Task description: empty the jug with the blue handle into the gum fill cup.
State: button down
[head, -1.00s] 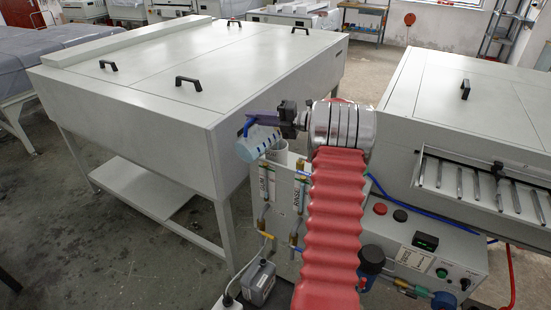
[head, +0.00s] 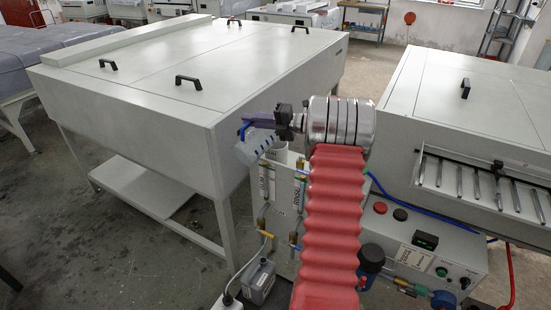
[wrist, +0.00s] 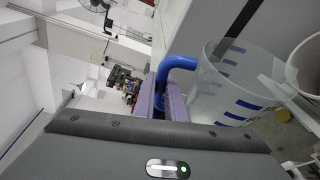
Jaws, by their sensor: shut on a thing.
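My gripper (head: 285,121) is shut on the blue handle (wrist: 178,66) of a clear jug, in front of the silver wrist. The jug (head: 262,147) with blue marks is held tilted, high beside the panel labelled GUM and RINSE. It also fills the right of the wrist view (wrist: 228,85) and looks mostly clear; I cannot tell how much liquid is inside. A white cup (head: 280,156) stands just right of and below the jug, above the panel and partly hidden. A pale round rim (wrist: 312,62) shows beside the jug in the wrist view.
A large pale cabinet (head: 185,85) with black handles stands close behind and left of the jug. The processor (head: 480,120) with its control box is at right. Hoses and valves (head: 295,238) run below the cups. A grey pump (head: 258,280) sits on the floor.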

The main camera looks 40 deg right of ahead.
aim_at(244, 151)
jog(key=shift+a+f, duration=0.25)
jog(key=shift+a, duration=0.4)
jog(key=shift+f+n, duration=0.15)
jog(key=shift+n, duration=0.15)
jog(key=shift+a, duration=0.15)
jog(key=shift+s+a+f+n+g+h+b, duration=0.1)
jog(key=shift+a+f+n+g+h+b, duration=0.2)
jog(key=shift+a+f+n, duration=0.35)
jog(key=shift+s+a+f+n+g+h+b, duration=0.1)
jog(key=shift+a+f+n+h+b, duration=0.2)
jog(key=shift+a+f+n+b, duration=0.35)
jog(key=shift+a+f+n+g+h+b, duration=0.15)
jog(key=shift+a+f+n+h, duration=0.3)
jog(key=shift+f, duration=0.45)
jog(key=shift+a+f+n+g+h+b, duration=0.15)
jog(key=shift+a+f+n+b, duration=0.15)
jog(key=shift+a+f, duration=0.45)
jog(key=shift+a+f+n+h+b, duration=0.2)
jog(key=shift+a+f+n+h, duration=0.15)
jog(key=shift+f, duration=0.7)
jog(key=a+f+n+h+b, duration=0.3)
jog(key=a+f+n+b, duration=0.1)
jog(key=f, duration=0.7)
jog(key=shift+s+a+n, duration=0.35)
jog(key=shift+a+n, duration=0.35)
jog(key=shift+a, duration=0.25)
jog(key=shift+f, duration=0.1)
